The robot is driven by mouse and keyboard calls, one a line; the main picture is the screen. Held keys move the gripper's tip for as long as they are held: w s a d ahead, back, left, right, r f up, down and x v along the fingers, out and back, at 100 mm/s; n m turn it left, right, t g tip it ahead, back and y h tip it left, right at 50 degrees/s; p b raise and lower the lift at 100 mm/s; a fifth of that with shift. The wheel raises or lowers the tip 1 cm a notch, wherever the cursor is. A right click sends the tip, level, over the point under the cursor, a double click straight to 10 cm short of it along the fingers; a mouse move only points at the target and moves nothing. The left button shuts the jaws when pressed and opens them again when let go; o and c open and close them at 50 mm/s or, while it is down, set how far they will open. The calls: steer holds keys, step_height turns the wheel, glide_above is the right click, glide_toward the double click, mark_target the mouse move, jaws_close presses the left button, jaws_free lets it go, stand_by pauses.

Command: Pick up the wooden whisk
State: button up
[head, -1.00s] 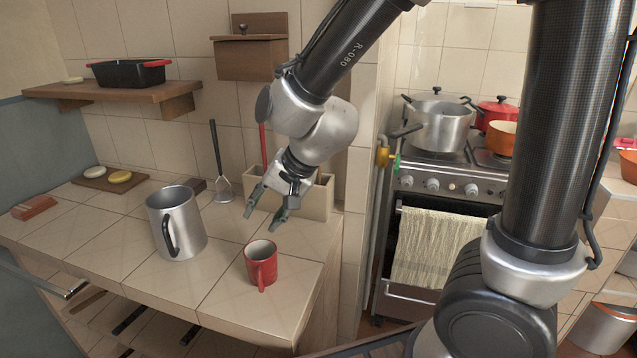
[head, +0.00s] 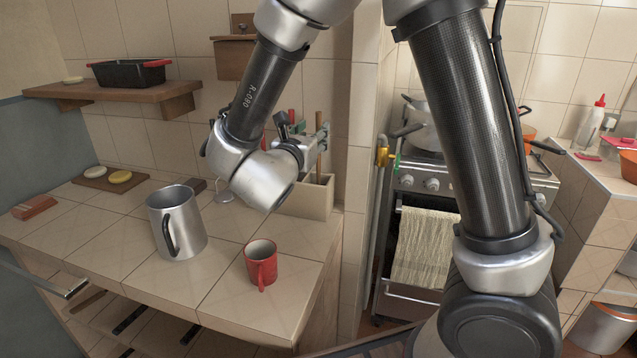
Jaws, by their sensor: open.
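An upright wooden handle (head: 319,158) rises from the beige utensil box (head: 306,201) at the back of the counter. It may be the wooden whisk; its lower end is hidden in the box. My gripper (head: 312,135) is open at the height of the handle's upper part, pointing toward the wall. One finger appears just beside the handle in the picture. I cannot tell whether they touch or whether the handle is between the fingers.
A red mug (head: 261,262) stands near the counter's front edge, and a steel pitcher (head: 177,222) stands left of it. A red handle (head: 291,116) shows behind my gripper. The stove (head: 425,180) is at the right.

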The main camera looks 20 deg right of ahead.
mark_target(317, 127)
steer(key=x, duration=0.5)
steer(key=shift+w+d+r, duration=0.15)
steer(key=shift+w, duration=0.1)
jaws_close()
